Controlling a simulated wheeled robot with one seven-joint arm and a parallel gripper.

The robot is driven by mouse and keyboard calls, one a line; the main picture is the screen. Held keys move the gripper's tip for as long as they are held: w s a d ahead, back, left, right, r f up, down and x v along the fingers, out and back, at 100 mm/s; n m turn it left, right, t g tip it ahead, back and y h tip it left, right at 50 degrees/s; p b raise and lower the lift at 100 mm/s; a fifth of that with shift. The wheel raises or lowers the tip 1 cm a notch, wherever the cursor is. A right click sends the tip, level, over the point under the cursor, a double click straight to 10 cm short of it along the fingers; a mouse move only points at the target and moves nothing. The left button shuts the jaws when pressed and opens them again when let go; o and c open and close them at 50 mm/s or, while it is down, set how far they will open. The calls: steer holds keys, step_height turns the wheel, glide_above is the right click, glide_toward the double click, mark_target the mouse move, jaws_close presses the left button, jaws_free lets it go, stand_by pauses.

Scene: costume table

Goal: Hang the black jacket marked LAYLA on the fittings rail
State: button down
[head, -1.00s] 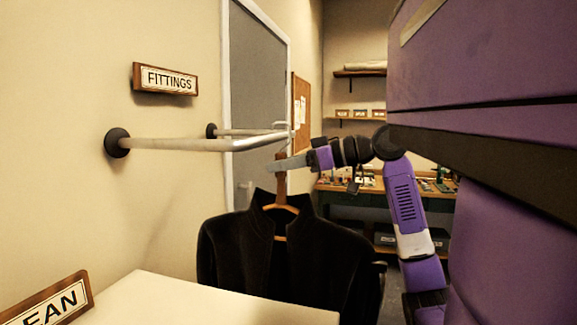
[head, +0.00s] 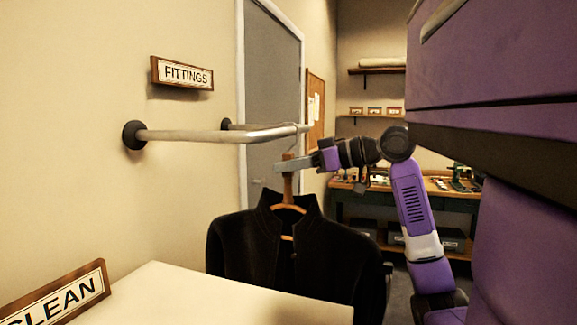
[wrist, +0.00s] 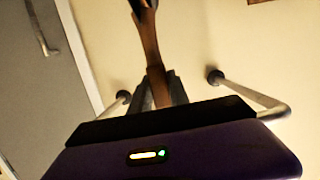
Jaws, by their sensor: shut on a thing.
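The black jacket (head: 300,255) hangs upright on a wooden hanger (head: 288,187) in the head view. My gripper (head: 287,164) is shut on the hanger's upright wooden neck. The hanger neck also shows between my fingers in the wrist view (wrist: 155,60). The fittings rail (head: 190,136) is a pale metal U-shaped bar on the left wall, under the FITTINGS sign (head: 182,73). My gripper and the jacket are lower than the rail in the picture, near its outer end. I cannot make out whether the hook touches the rail. No LAYLA mark is readable.
A pale table top (head: 190,295) with a CLEAN sign (head: 58,300) lies at the front left, close to the jacket. A grey door (head: 272,100) stands behind the rail. A workbench (head: 440,195) with small items is at the back right.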

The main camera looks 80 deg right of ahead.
steer(key=c, duration=1.3)
jaws_free()
steer(key=shift+r, duration=0.1)
steer(key=shift+o, duration=0.7)
steer(key=shift+b+v, duration=0.95)
steer(key=shift+v, duration=2.95)
